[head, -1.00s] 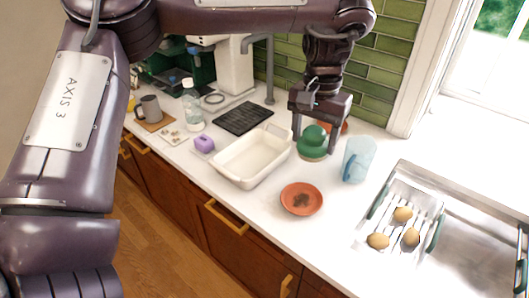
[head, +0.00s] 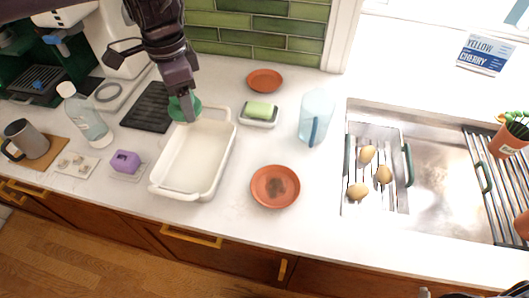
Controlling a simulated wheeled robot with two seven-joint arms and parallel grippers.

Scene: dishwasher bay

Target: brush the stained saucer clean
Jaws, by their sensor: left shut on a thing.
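The stained saucer (head: 275,187) is a terracotta dish with a dark brown smudge in its middle. It lies on the white counter in front of the blue tumbler. My left gripper (head: 187,105) is shut on a round green brush (head: 176,109) and holds it by the back left corner of the white basin, up and to the left of the saucer. The gripper hides part of the brush, and its bristles cannot be made out. The brush and saucer are well apart.
The white basin (head: 164,188) stands left of the saucer. A green block on a white dish (head: 259,122), a second terracotta saucer (head: 265,80) and a blue tumbler (head: 316,118) stand behind. The sink (head: 440,190) with a rack of potatoes is right. Counter around the stained saucer is clear.

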